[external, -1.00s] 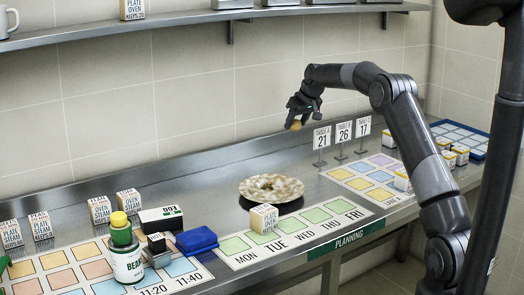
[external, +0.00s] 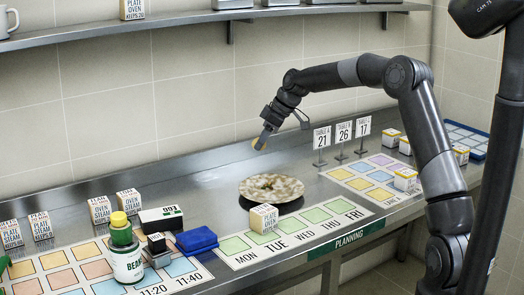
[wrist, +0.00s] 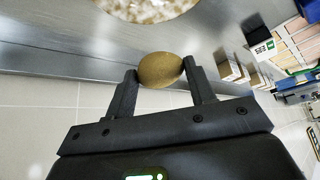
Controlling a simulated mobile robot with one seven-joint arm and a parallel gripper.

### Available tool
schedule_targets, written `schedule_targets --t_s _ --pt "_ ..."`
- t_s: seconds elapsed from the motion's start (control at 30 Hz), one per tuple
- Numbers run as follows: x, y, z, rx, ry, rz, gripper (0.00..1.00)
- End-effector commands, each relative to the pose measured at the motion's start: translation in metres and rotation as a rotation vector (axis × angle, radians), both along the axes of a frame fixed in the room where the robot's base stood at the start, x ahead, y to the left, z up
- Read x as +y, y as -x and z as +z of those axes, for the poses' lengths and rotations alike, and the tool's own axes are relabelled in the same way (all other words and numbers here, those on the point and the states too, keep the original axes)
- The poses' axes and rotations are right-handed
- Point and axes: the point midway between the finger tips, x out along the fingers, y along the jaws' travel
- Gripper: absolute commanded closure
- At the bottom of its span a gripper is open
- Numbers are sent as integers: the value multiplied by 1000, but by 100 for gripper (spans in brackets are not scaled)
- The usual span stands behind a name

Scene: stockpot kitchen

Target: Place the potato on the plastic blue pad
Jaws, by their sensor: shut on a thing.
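The potato (external: 258,144) is small, brown and oval. My gripper (external: 264,138) is shut on it and holds it in the air above the counter, behind the speckled round plate. In the wrist view the potato (wrist: 161,70) sits between the two fingertips of my gripper (wrist: 160,72).
The speckled plate (external: 272,188) rests mid-counter, with a lettered cube (external: 264,218) in front of it. Table number signs (external: 342,133) stand to the right. A shelf (external: 200,16) runs along the wall.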

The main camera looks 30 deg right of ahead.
Motion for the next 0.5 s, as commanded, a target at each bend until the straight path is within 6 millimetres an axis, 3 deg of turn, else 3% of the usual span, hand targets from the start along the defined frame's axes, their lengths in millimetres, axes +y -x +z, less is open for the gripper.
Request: schedule_targets --t_s 0.1,0.3,0.5 --pt "56 36 -1 2 -1 246 73" --pt "137 102 0 1 -1 647 73" --pt "184 154 2 1 1 924 73"
